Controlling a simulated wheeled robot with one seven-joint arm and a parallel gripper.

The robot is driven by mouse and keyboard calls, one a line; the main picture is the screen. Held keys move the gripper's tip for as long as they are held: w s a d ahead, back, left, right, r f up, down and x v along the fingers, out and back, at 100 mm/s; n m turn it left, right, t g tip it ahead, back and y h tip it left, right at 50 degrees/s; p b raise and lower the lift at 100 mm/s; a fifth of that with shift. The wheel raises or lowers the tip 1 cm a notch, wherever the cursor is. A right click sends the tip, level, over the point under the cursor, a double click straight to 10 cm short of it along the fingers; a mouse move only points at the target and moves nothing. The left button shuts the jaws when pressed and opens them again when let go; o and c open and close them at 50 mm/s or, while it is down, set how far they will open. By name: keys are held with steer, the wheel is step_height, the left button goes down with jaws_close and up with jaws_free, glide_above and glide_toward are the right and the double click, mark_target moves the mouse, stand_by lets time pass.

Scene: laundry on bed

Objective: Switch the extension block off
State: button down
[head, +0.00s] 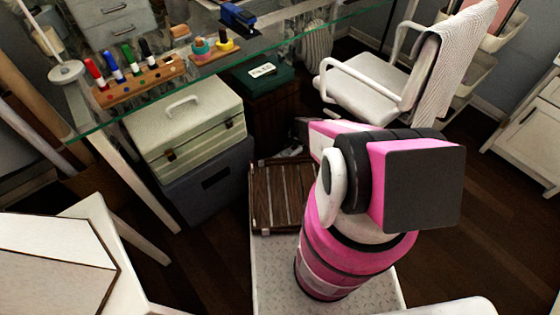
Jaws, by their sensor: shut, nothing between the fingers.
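My pink and black arm rises in the lower right middle of the head view and bends away toward the floor under the desk. A small grey part of my gripper (301,128) shows at the arm's far end, left of the pink link. It is shut and holds nothing; the arm hides most of it. A small pale object (291,152) lies on the dark floor just below the gripper, beyond the brown slatted piece. It may be the extension block, but it is too small and too covered to tell. No switch can be made out.
A glass desk (330,52) with markers and a stapler stands above. A cream toolbox (185,122) sits on a grey box (207,182) at the left. A brown slatted piece (282,196) lies in front. A white chair (365,88) stands behind my arm.

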steer(key=shift+f, duration=0.45)
steer(key=shift+r, duration=0.1)
steer(key=shift+r, duration=3.45)
steer(key=s+r+n, duration=0.1)
steer(key=s+r, duration=0.6)
steer(key=r, duration=0.7)
steer(key=s+r+n, duration=0.2)
steer(key=s+r, duration=0.5)
steer(key=r, duration=0.8)
steer(key=s+r+n, duration=0.2)
steer(key=s+r, duration=0.5)
steer(key=r, duration=0.7)
steer(key=shift+s+r, duration=0.15)
steer(key=shift+r, duration=0.1)
